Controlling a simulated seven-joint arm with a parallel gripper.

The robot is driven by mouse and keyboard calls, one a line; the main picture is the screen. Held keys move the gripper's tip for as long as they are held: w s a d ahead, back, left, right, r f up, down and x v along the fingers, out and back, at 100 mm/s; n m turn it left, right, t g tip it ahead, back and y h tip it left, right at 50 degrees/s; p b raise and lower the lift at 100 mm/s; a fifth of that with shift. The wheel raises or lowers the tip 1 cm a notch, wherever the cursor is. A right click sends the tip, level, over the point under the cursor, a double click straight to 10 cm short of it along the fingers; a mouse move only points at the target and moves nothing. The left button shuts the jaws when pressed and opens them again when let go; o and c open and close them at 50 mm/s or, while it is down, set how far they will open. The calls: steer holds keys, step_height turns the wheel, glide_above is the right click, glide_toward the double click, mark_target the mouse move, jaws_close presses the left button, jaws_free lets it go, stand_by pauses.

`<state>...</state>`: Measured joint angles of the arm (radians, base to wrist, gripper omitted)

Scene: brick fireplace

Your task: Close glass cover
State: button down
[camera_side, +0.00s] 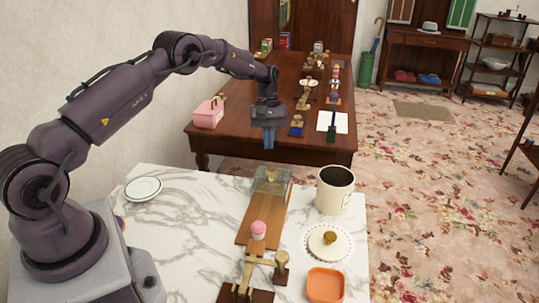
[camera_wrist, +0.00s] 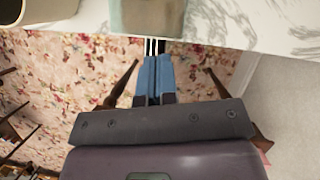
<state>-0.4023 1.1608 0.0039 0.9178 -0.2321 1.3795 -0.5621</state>
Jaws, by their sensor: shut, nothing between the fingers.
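The glass cover (camera_side: 272,181) is a clear, greenish, box-like piece at the far end of a wooden board (camera_side: 258,222) on the marble table. Whether it is hinged to the board cannot be told. In the wrist view a pale green panel, apparently the glass cover (camera_wrist: 147,14), shows at the top edge, partly cut off. My gripper (camera_side: 269,146) points down beyond the far table edge, just behind the glass cover. Its blue fingers (camera_wrist: 153,60) are together and empty. They look close to the panel in the wrist view, but contact cannot be told.
A cream mug (camera_side: 335,190) stands right of the board. A round white lid or plate with a knob (camera_side: 328,243) and an orange dish (camera_side: 325,284) are nearer. A cluttered wooden table (camera_side: 228,113) lies behind my gripper.

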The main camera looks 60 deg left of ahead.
mark_target(258, 185)
steer(key=shift+s+d+f, duration=0.35)
steer(key=shift+d+f, duration=0.05)
steer(key=shift+d, duration=0.25)
steer(key=shift+s+d+f, duration=0.35)
steer(key=shift+d, duration=0.25)
steer(key=shift+s+d, duration=0.45)
steer(key=shift+d, duration=0.35)
steer(key=s+d, duration=0.8)
steer(key=shift+s+d+f, duration=0.1)
steer(key=shift+s+d, duration=0.15)
steer(key=shift+s, duration=0.05)
steer(key=shift+a, duration=0.1)
